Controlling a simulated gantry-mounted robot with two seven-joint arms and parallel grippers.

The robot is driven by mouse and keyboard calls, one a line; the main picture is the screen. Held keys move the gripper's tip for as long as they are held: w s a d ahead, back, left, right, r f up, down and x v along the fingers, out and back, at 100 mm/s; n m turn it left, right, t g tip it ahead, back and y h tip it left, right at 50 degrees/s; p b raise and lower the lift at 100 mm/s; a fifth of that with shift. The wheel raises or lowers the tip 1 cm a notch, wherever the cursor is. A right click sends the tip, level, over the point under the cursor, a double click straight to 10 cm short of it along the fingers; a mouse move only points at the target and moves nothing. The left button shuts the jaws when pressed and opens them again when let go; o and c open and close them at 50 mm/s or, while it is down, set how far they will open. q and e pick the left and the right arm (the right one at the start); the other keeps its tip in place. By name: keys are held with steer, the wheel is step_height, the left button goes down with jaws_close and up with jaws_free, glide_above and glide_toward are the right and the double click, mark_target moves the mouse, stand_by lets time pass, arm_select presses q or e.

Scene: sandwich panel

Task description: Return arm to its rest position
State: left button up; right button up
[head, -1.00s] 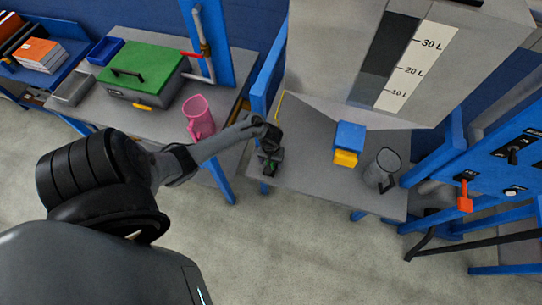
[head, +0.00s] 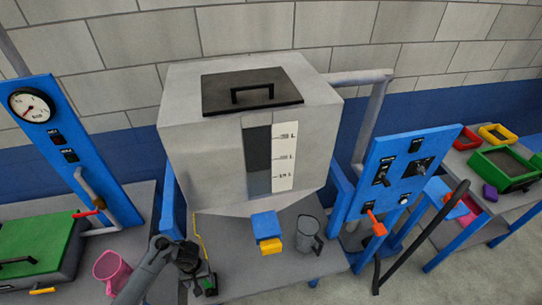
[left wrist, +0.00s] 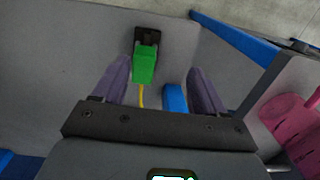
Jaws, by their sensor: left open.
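My left gripper (head: 197,270) is at the left end of the grey middle table (head: 240,283), below the hopper. In the left wrist view my left gripper (left wrist: 160,82) has its two fingers spread apart with nothing clamped between them. A green part (left wrist: 145,65) on a black base shows beyond the gap, with a yellow line running from it. The green part also shows small and partly hidden in the head view (head: 210,283). I cannot tell how far the fingers are from it. My right gripper is not in view.
A large grey hopper (head: 205,165) stands over the table, with a blue and yellow block (head: 266,228) below its front. A grey jug (head: 308,235) stands to the right. A pink jug (head: 110,268) is left of my arm. Blue panel (head: 400,175) with an orange lever stands right.

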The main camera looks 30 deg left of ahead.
arm_select(q)
steer(key=s+d+g+p, duration=0.1)
steer(key=s+d+p, duration=0.2)
steer(key=s+d, duration=0.25)
steer(key=s+d+r+m+t+p, duration=0.25)
steer(key=d+r+p, duration=0.25)
steer(key=d+r, duration=0.4)
steer(key=w+d+r+m+t+p, duration=0.1)
steer(key=d+r+m, duration=0.2)
steer(key=r, duration=0.8)
steer(key=w+d+r+m+t+p, duration=0.1)
steer(key=d+r+m, duration=0.2)
steer(key=r, duration=0.8)
steer(key=shift+r+m+t, duration=0.25)
steer(key=shift+m+t, duration=0.1)
steer(key=shift+m, duration=1)
